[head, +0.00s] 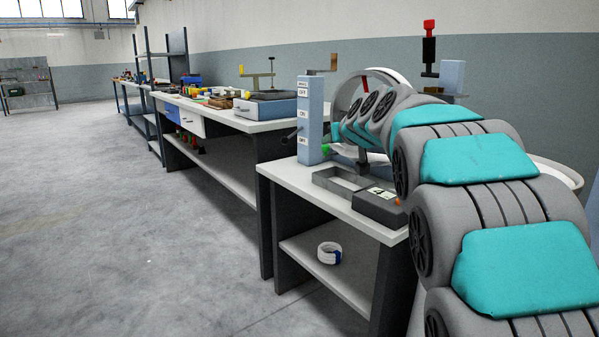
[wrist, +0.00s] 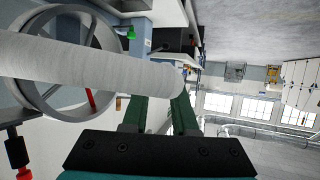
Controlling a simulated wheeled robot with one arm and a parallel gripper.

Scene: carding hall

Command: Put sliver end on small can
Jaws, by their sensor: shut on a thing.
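In the wrist view the sliver (wrist: 90,68) is a thick pale grey-white rope. It runs from the left edge to a rounded end near the middle. My gripper (wrist: 164,97) has dark green fingers, shut on the sliver close to that end. I cannot pick out the small can for certain; a white round rim (head: 562,172) shows partly behind my arm at the right.
A large wheel or ring (wrist: 68,60) stands behind the sliver. The near bench (head: 285,172) holds a grey-blue post (head: 310,120), an open tray (head: 343,181) and a dark scale-like box (head: 380,205). A white-blue roll (head: 329,253) lies on its lower shelf. The floor at left is clear.

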